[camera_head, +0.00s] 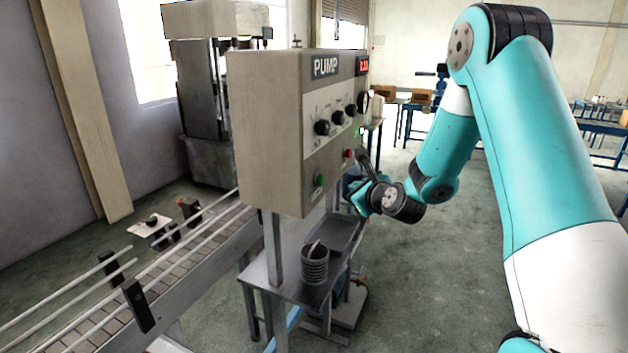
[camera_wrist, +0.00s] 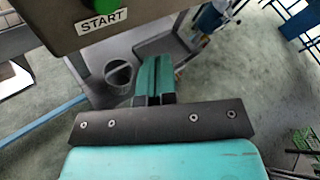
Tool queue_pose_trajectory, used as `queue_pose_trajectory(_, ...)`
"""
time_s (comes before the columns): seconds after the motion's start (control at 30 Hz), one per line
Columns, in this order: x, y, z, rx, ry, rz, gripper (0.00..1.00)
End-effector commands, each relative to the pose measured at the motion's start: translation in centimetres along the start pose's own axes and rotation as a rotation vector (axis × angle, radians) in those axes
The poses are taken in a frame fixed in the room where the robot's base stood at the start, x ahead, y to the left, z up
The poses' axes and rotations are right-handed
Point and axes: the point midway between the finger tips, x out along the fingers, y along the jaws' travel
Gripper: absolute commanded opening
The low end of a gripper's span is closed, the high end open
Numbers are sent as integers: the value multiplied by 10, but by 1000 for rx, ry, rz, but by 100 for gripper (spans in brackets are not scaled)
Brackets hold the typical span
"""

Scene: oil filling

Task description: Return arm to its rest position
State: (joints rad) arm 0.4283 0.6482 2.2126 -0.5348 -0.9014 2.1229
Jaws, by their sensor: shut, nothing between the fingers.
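My gripper (camera_wrist: 155,80) is shut with nothing between its fingers. In the head view my arm reaches from the right, and my gripper (camera_head: 362,170) is beside the right side of the pump control box (camera_head: 268,130), near its red button (camera_head: 349,154). I cannot tell from this view whether it touches the box. In the wrist view the green START button (camera_wrist: 103,13) shows at the top left, apart from the fingers. The green button also shows in the head view (camera_head: 320,180).
A metal table (camera_head: 262,268) below the box holds a ribbed grey container (camera_head: 315,266) and a shallow tray (camera_head: 338,232). A conveyor (camera_head: 190,262) with rails runs along the left. Blue-legged tables (camera_head: 606,127) stand at the back right. Floor (camera_head: 430,275) between table and arm is clear.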

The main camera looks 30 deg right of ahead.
Motion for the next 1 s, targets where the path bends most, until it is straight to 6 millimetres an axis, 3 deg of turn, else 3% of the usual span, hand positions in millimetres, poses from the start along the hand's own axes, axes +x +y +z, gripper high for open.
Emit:
queue_pose_trajectory(0.17, 0, 0, 0, -1, 0, 0, 0)
queue_pose_trajectory(0.27, -2, 11, 6, -54, -2, 35, 0)
queue_pose_trajectory(0.37, -10, 44, 23, -238, -12, 150, 0)
queue_pose_trajectory(0.47, -34, 99, 46, -562, -59, 342, 0)
queue_pose_trajectory(0.57, -78, 158, 63, -957, -170, 559, 0)
queue_pose_trajectory(0.7, -158, 224, 64, -1505, -429, 842, 0)
queue_pose_trajectory(0.83, -237, 260, 47, -1953, -762, 1051, 0)
queue_pose_trajectory(0.9, -273, 269, 34, -2137, -948, 1135, 0)
queue_pose_trajectory(1.0, -312, 273, 18, -2317, -1180, 1217, 0)
